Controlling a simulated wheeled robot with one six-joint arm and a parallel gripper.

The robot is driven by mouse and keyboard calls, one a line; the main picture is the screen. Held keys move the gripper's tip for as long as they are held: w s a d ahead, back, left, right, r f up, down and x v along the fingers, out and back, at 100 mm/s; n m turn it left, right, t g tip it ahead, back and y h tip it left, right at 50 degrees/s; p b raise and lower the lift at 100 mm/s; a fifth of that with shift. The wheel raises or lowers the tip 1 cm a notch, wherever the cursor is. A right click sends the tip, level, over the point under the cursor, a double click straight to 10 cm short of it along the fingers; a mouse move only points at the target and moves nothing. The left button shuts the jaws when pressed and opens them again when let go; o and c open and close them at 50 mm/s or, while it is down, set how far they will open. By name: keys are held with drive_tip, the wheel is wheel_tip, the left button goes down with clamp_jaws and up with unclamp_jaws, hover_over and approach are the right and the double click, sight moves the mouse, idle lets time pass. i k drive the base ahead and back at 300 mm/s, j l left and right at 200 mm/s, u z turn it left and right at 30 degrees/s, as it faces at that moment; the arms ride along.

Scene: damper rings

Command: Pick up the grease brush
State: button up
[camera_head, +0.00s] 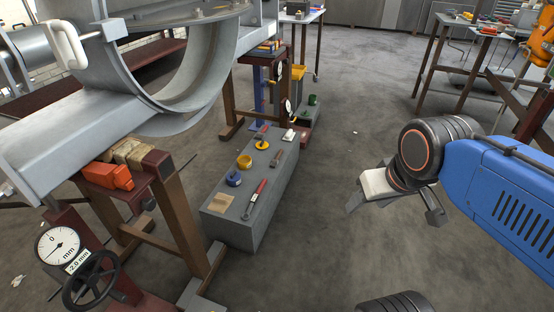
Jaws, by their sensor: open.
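A grey block (270,218) stands on the floor left of centre with small tools on its top. A short brownish-grey piece (277,157) lies near the right edge of the top; it may be the grease brush, but it is too small to tell. A longer tool with a red handle and a grey metal end (255,198) lies nearer the front and looks like a wrench. My gripper (394,208) is open and appears empty, well to the right of the block, apart from everything on it.
The floor (330,240) between block and gripper is clear.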

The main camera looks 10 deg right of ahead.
sight(275, 162)
drive_tip(key=u, duration=1.1)
drive_tip(key=z, duration=1.1)
drive_tip(key=i+l+u, duration=0.1)
drive_tip(key=u, duration=0.35)
drive_tip(key=i+l+u, duration=0.4)
drive_tip(key=l, duration=0.2)
drive_tip(key=l+u, duration=0.2)
drive_tip(key=i+l+u, duration=0.2)
drive_tip(key=l, duration=0.25)
drive_tip(key=i+l, duration=0.1)
drive_tip(key=l, duration=0.4)
drive_tip(key=i+l, duration=0.1)
drive_tip(key=l, duration=0.45)
drive_tip(key=i+l, duration=0.1)
drive_tip(key=l, duration=0.4)
drive_tip(key=u, duration=0.05)
